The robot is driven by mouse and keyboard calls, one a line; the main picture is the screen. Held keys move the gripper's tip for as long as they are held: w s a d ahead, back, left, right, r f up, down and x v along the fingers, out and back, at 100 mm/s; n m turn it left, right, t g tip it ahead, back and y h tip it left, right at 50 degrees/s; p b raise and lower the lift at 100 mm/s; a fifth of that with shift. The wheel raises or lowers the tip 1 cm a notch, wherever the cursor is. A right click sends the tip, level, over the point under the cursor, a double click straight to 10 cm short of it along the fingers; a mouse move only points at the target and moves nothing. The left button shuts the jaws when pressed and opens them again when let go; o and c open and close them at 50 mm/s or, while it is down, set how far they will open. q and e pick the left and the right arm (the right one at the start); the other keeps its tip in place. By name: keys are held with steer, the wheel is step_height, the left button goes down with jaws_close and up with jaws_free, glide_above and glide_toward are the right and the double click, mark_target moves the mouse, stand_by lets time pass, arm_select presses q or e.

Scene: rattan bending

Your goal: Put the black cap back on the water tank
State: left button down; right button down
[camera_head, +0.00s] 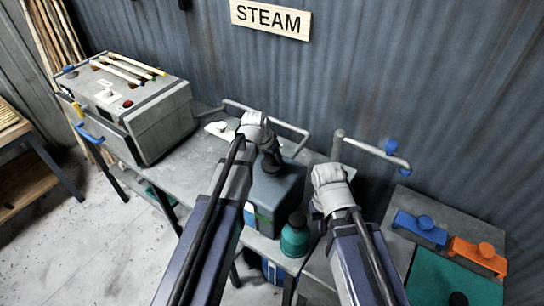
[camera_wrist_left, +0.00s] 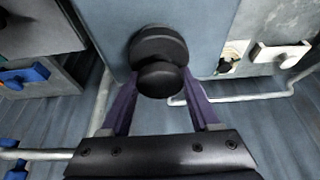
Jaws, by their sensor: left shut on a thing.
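The water tank (camera_head: 275,192) is a blue-grey box on the bench, in the middle of the head view. Its flat top (camera_wrist_left: 205,25) fills the upper middle of the left wrist view. My left gripper (camera_head: 272,164) is over the back part of the tank. In the left wrist view its purple fingers (camera_wrist_left: 162,103) are shut on the black cap (camera_wrist_left: 158,45), a round piece with a knob. The cap appears over the tank top; I cannot tell whether it touches. My right gripper (camera_head: 330,200) is right of the tank, its fingers hidden behind its pale wrist.
A green bottle (camera_head: 295,238) stands close to the tank's front right. A grey metal box (camera_head: 135,105) is on the left of the bench. A bent pipe (camera_head: 375,150) is behind my right arm. Blue (camera_head: 420,228) and orange (camera_head: 478,255) clamps lie at right.

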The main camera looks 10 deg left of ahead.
arm_select(q)
steer(key=shift+f+b, duration=0.45)
stand_by(0.3)
steer(key=shift+c, duration=0.2)
jaws_free()
steer(key=shift+o, duration=0.2)
steer(key=shift+r, duration=0.2)
stand_by(0.3)
steer(key=shift+r+p, duration=3.85)
steer(key=shift+p, duration=0.25)
steer(key=shift+s, duration=0.1)
steer(key=s+a+f+n+g+y, duration=0.1)
steer(key=s+a+n+g, duration=0.1)
steer(key=s, duration=0.7)
steer(key=s+a+f+n+g+y, duration=0.1)
steer(key=s+n, duration=0.1)
steer(key=s, duration=0.7)
steer(key=s+d+f+m+b, duration=0.1)
steer(key=d+f+b, duration=0.2)
steer(key=f+b, duration=0.4)
steer(key=s+d+f+m+g+b, duration=0.1)
steer(key=s+d+f+b, duration=0.1)
steer(key=d+f+b, duration=0.2)
steer(key=s+d+f+m+y+b, duration=0.1)
steer(key=s+d+f+b, duration=0.1)
steer(key=f+b, duration=0.8)
steer(key=shift+s+d+b, duration=0.25)
steer(key=shift+d+b, duration=0.05)
steer(key=shift+d, duration=0.5)
